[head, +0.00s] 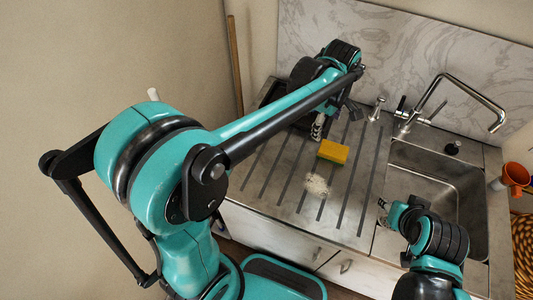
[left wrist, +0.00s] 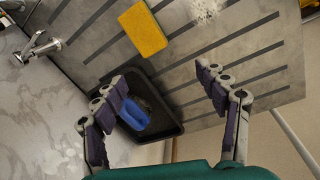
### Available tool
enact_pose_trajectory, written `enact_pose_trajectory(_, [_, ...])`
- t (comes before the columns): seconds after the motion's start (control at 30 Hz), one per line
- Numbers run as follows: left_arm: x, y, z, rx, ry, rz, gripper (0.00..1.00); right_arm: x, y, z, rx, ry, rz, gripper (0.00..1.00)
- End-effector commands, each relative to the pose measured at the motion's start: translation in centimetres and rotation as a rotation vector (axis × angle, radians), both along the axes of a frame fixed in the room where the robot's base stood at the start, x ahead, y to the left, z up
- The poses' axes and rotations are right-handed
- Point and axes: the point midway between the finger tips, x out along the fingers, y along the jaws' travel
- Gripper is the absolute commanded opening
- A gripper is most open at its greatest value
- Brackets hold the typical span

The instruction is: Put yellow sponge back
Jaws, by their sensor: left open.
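The yellow sponge (head: 333,151) with a green underside lies on the ribbed metal drainboard (head: 274,165). It also shows in the left wrist view (left wrist: 142,30), flat and apart from the fingers. My left gripper (head: 335,118) is above the drainboard, just behind the sponge. In the left wrist view my left gripper (left wrist: 165,85) has its fingers spread wide with nothing between them. A black tray (left wrist: 171,112) holding a blue item (left wrist: 134,114) lies below the fingers. My right gripper (head: 385,212) is near the front of the sink; its finger opening is too small to judge.
A white crumbly patch (head: 318,185) lies on the drainboard in front of the sponge. The sink basin (head: 430,170) and tall faucet (head: 466,95) are to the right. An orange cup (head: 515,175) stands at the far right. A marble backsplash (head: 420,45) closes the back.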

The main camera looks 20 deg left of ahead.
Motion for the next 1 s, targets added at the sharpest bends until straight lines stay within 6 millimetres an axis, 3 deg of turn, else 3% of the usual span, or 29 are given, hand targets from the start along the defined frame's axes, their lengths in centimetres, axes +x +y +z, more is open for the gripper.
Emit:
enact_pose_trajectory(0.03, [-1.9,1.8,1.0,0.009,-0.042,-0.088,0.73,0.0,0.0,0.0,0.000,0.000,0.000,0.39])
enact_pose_trajectory(0.2, [-7.2,6.4,2.6,0.088,-0.196,-0.435,0.73,0.0,0.0,0.0,0.000,0.000,0.000,0.39])
enact_pose_trajectory(0.5, [-15.5,11.8,0.8,0.356,-0.398,-0.957,0.73,0.0,0.0,0.0,0.000,0.000,0.000,0.39])
enact_pose_trajectory(0.7, [-17.5,12.9,-0.6,0.471,-0.437,-1.115,0.73,0.0,0.0,0.0,0.000,0.000,0.000,0.39])
enact_pose_trajectory(1.0, [-17.7,13.0,-0.7,0.487,-0.441,-1.139,0.73,0.0,0.0,0.0,0.000,0.000,0.000,0.39])
